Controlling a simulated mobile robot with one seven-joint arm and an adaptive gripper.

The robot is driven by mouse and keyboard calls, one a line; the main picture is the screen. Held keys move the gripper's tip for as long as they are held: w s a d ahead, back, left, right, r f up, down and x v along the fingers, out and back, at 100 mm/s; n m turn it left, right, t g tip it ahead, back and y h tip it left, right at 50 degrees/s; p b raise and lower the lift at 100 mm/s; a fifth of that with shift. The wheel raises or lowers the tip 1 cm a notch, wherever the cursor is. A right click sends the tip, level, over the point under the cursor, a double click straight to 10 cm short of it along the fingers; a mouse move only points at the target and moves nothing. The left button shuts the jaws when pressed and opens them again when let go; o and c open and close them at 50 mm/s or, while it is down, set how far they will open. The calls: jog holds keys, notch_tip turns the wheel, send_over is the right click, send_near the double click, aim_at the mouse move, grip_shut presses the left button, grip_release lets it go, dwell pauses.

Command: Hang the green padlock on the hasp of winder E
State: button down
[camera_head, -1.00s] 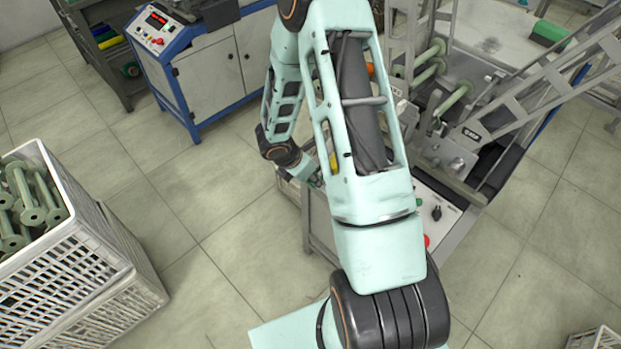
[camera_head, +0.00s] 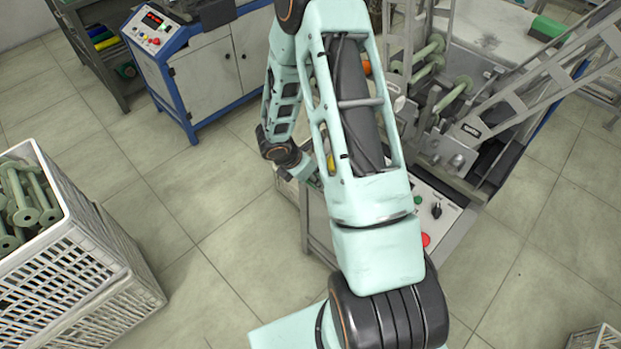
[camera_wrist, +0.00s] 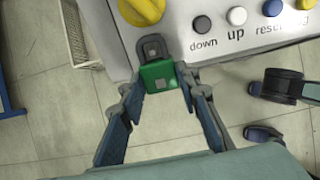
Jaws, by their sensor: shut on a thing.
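The green padlock (camera_wrist: 158,84) is between the fingertips of my gripper (camera_wrist: 160,92) in the wrist view. The fingers are shut on its sides. Its dark shackle (camera_wrist: 141,48) points up the picture over the edge of a grey control panel (camera_wrist: 215,48). A small grey square piece shows inside the shackle; I cannot tell whether the shackle is around it or only in front of it. No hasp can be made out clearly. In the head view my arm hides the fingers and padlock beside the winding machine (camera_head: 470,135). I cannot read a winder letter.
A yellow knob (camera_wrist: 143,10) is just above the shackle. Down (camera_wrist: 202,24), up (camera_wrist: 237,16) and blue reset (camera_wrist: 272,8) buttons lie to its right. A white crate of bobbins (camera_head: 85,262) stands at left, a blue-framed cabinet (camera_head: 208,75) behind. Floor between is clear.

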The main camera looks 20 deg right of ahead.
jog(key=shift+w+d+f+b, duration=0.1)
jog(key=shift+d+f+b, duration=0.1)
jog(key=shift+f+b, duration=0.3)
jog(key=shift+s+a+f+b, duration=0.2)
jog(key=shift+a+f+b, duration=0.15)
jog(key=shift+a, duration=0.1)
dwell(0.7)
jog(key=c, duration=1.4)
grip_release()
jog(key=shift+r, duration=0.1)
jog(key=shift+a+r, duration=0.15)
jog(key=shift+r, duration=0.4)
jog(key=v, duration=1.1)
jog(key=shift+s, duration=0.1)
